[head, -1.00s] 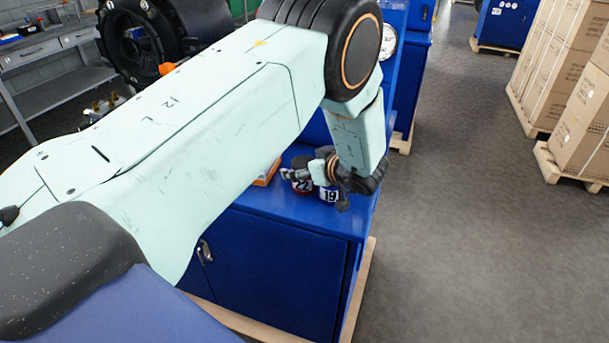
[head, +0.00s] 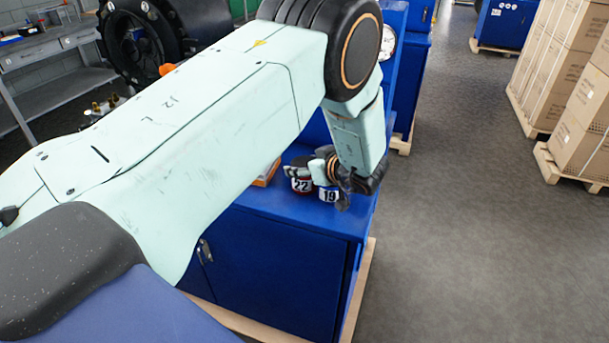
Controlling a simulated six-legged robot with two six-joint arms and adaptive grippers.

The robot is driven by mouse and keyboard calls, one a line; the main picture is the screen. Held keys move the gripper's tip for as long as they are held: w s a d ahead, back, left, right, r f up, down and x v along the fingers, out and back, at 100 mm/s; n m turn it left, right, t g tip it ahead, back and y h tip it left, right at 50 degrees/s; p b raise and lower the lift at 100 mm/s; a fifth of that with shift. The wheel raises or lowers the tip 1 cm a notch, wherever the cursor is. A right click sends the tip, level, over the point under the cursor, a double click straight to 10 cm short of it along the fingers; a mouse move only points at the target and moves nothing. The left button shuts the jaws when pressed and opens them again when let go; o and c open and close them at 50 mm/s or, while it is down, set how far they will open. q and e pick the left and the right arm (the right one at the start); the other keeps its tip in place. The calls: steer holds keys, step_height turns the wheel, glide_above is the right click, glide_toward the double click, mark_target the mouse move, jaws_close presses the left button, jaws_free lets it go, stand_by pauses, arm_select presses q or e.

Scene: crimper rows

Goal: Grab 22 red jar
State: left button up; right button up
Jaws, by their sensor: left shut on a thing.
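The red jar labelled 22 (head: 301,185) is on or just above the top of a blue cabinet (head: 285,210). A jar labelled 19 (head: 328,195), with a dark lower part, stands close to its right. My left gripper (head: 300,169) reaches down from the right, its dark fingers closed at the top of the red jar. The fingers hide the jar's upper part, and the far finger is hard to make out. I cannot tell whether the jar touches the cabinet top. My right gripper is out of view.
An orange box (head: 266,174) lies left of the jars, partly behind my arm. A round gauge (head: 388,42) is on the blue unit behind. Cartons (head: 580,120) on pallets stand at the right. The grey floor between is clear.

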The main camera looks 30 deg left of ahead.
arm_select(q)
steer(key=c, duration=0.3)
